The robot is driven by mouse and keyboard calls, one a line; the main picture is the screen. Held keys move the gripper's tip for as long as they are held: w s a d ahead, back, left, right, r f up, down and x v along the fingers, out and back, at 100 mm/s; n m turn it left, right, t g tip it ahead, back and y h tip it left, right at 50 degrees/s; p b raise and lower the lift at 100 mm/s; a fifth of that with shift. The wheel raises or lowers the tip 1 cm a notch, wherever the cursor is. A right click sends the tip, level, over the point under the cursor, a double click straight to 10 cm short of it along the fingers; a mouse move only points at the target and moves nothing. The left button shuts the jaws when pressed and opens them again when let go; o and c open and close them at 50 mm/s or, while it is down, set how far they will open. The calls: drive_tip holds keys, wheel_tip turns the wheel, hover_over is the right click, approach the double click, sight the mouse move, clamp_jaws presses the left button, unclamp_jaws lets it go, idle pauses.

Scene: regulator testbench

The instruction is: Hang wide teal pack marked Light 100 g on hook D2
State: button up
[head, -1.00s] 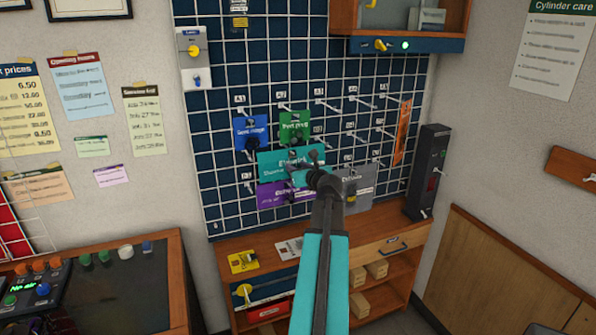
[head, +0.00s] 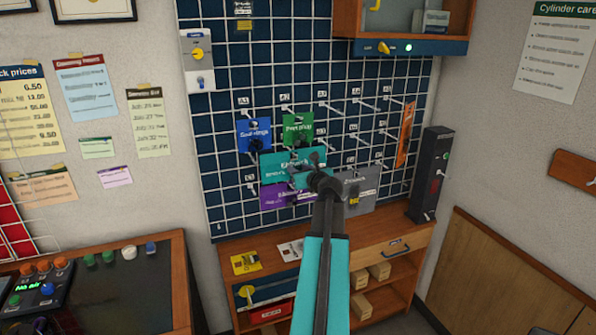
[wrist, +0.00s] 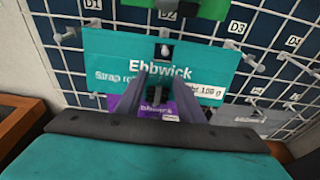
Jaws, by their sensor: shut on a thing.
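The wide teal pack (head: 275,162) reads Ebbwick and, in the wrist view (wrist: 115,55), "Light 100 g" at its lower right. My gripper (wrist: 152,98) is shut on the pack at its lower middle and holds it upright, facing me, in front of the grid board. In the head view my gripper (head: 318,172) covers part of the pack's right side.
A blue pack (head: 253,132) and a green pack (head: 297,127) hang above. A purple pack (head: 280,195) and a grey pack (head: 358,187) are below, close to the teal one. An orange pack (head: 405,135) hangs at right. Bare hooks stick out at upper right.

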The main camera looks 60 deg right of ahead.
drive_tip(key=o, duration=1.2)
drive_tip(key=shift+c, duration=0.2)
drive_tip(key=shift+s+a, duration=0.1)
drive_tip(key=b+v, duration=0.6)
drive_tip(key=v, duration=0.7)
drive_tip(key=shift+s+b, duration=0.2)
drive_tip(key=shift+b, duration=0.15)
drive_tip(key=shift+s+a, duration=0.1)
